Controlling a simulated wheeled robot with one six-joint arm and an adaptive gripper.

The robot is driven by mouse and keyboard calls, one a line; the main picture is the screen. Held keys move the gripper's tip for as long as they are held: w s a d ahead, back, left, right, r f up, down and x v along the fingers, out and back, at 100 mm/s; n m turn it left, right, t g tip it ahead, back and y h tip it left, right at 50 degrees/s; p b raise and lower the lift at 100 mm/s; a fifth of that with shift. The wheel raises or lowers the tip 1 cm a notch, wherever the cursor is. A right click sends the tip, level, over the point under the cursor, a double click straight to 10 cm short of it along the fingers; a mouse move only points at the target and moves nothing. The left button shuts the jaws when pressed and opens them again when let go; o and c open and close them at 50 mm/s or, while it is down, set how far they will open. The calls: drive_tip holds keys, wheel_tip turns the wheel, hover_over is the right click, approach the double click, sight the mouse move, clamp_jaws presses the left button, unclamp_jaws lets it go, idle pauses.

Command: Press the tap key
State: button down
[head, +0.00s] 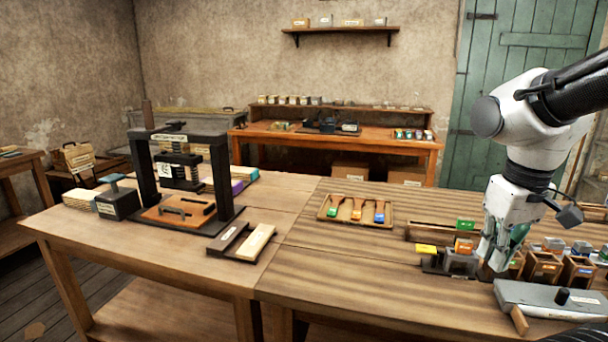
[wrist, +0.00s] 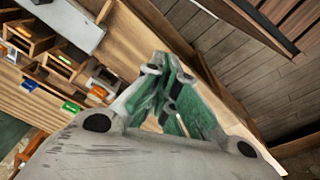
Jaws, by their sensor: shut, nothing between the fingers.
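My gripper (head: 494,262) is shut and empty, pointing down over the right part of the table. Its closed green-padded fingers (wrist: 160,68) show in the wrist view. A grey flat device (head: 550,298) with a black knob and a wooden piece at its front lies just right of and nearer than my gripper. Part of a grey slab (wrist: 68,22) shows at the upper left of the wrist view. No part is clearly labelled as the tap key, so I cannot tell which thing it is. The black press (head: 146,172) stands apart at the left.
Small wooden boxes with coloured labels (head: 541,270) stand close to my gripper on its right. A tray (head: 326,214) with several coloured-tipped pieces lies mid-table. A dark box with a blue-grey top (head: 118,202) stands left of the press. The table's front middle is clear.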

drive_tip(key=s+d+r+m+t, duration=0.2)
drive_tip(key=d+r+t, duration=0.1)
drive_tip(key=r, duration=0.2)
drive_tip(key=shift+s+d, duration=0.3)
drive_tip(key=shift+s, duration=0.1)
